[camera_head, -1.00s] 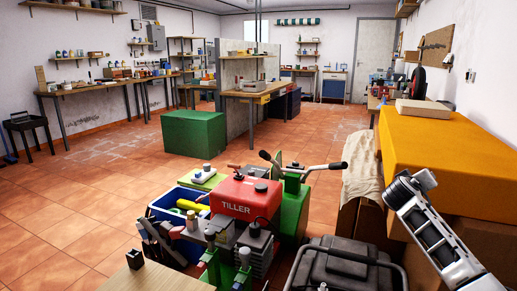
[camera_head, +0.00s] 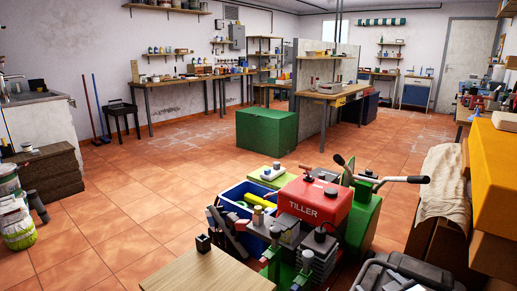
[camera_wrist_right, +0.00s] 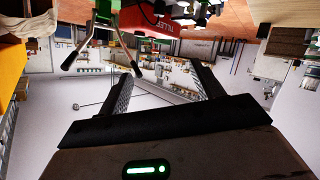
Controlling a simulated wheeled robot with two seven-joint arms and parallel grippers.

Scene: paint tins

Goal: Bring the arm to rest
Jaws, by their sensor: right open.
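My right gripper (camera_wrist_right: 161,72) shows in the right wrist view. Its two dark fingers stand apart with nothing between them. That view is upside down, with the floor at the top and the wall below. The red tiller (camera_wrist_right: 160,22) and a lever with black grips (camera_wrist_right: 105,35) show beyond the fingers, apart from them. I cannot make out the right gripper or arm in the head view. My left gripper shows in neither view.
The red tiller (camera_head: 314,201) stands low in front, beside a blue crate (camera_head: 237,193) and a wooden tabletop (camera_head: 205,272). Paint tins (camera_head: 14,215) stand at the left. A yellow-covered block (camera_head: 497,185) is at the right. Tiled floor (camera_head: 150,180) is free in the middle left.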

